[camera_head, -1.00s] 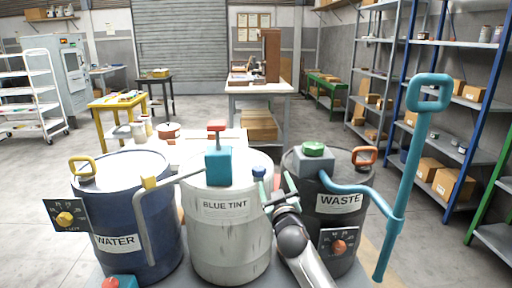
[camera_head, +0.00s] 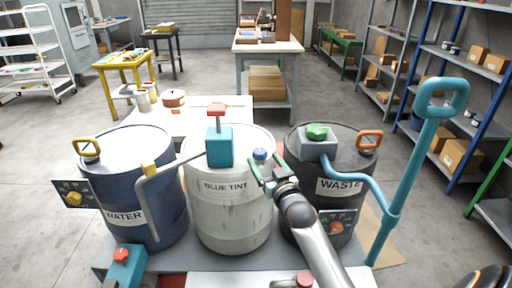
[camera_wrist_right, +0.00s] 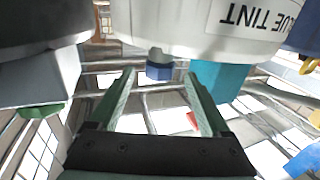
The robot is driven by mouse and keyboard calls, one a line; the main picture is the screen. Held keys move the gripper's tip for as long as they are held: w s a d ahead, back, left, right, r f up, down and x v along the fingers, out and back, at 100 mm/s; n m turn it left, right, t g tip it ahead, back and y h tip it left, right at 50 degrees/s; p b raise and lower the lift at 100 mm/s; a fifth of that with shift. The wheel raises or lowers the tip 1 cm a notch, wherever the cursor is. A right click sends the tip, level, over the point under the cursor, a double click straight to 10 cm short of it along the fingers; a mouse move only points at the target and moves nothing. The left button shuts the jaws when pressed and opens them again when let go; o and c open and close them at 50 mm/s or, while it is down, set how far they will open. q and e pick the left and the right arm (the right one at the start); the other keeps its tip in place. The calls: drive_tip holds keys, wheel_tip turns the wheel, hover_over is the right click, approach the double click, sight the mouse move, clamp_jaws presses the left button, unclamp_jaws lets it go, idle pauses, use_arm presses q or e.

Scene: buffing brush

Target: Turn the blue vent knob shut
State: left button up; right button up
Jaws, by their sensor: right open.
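The blue vent knob (camera_head: 260,154) sits on top of the white BLUE TINT drum (camera_head: 232,208), near its right edge. My right gripper (camera_head: 267,164) is open at that edge, its two green fingers pointing toward the knob. In the right wrist view the knob (camera_wrist_right: 159,70) shows in the gap between the fingertips, beyond them, with nothing gripped. I cannot tell whether a finger touches it. My left gripper is not in view.
A teal box with a red T-handle (camera_head: 219,147) stands on the same drum. The blue WATER drum (camera_head: 130,175) is to the left. The dark WASTE drum (camera_head: 295,195) with a green-topped grey box (camera_head: 317,146) and teal pipe (camera_head: 395,190) is close on the right.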

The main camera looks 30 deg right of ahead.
drive_tip(key=x, duration=0.7)
drive_tip(key=shift+w, duration=0.4)
clamp_jaws()
idle(0.3)
